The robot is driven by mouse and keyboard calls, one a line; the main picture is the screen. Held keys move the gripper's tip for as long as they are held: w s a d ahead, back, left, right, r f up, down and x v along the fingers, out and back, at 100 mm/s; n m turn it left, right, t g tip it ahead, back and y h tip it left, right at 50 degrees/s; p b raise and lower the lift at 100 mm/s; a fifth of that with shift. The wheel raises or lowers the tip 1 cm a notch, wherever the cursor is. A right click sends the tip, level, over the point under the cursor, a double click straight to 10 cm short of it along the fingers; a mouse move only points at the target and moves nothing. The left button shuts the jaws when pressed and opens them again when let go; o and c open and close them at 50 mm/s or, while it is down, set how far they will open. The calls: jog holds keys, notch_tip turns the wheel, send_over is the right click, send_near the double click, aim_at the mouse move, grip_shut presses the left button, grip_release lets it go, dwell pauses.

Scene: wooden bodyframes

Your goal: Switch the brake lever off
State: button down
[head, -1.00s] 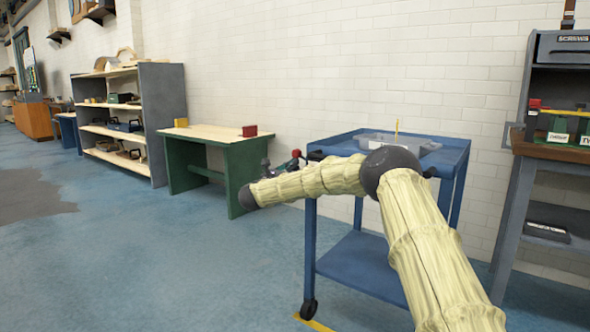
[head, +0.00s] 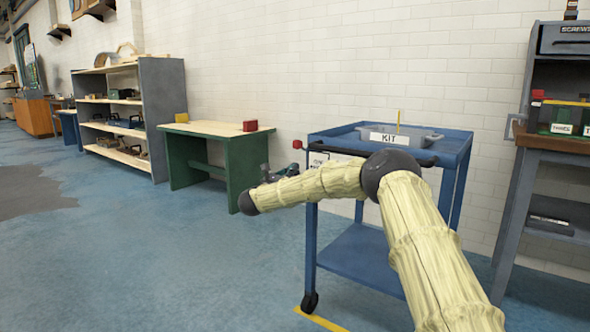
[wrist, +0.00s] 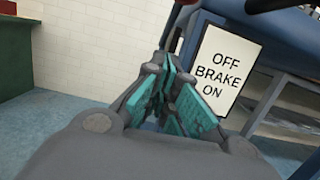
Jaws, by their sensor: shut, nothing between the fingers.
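The brake lever has a red knob (head: 298,144) at the left front corner of the blue cart (head: 360,258). In the wrist view, a red end (wrist: 187,3) and a dark rod show at the top edge, just beyond the fingertips. A white label (wrist: 222,70) beside it reads OFF, BRAKE, ON from top to bottom. My gripper (wrist: 166,66) has teal pads and is shut and empty, its tips close below the rod. I cannot tell whether they touch. In the head view, my gripper (head: 275,173) is small and dark beside the cart; the lever's lower part is hidden.
A grey tray labelled KIT (head: 395,138) stands on the cart behind a black handle (head: 380,154). A green bench (head: 215,160) stands to the left, and a dark workbench (head: 560,145) to the right. Blue floor (head: 150,245) is open at the left.

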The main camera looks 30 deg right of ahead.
jog(key=p+v, duration=0.3)
jog(key=v, duration=0.6)
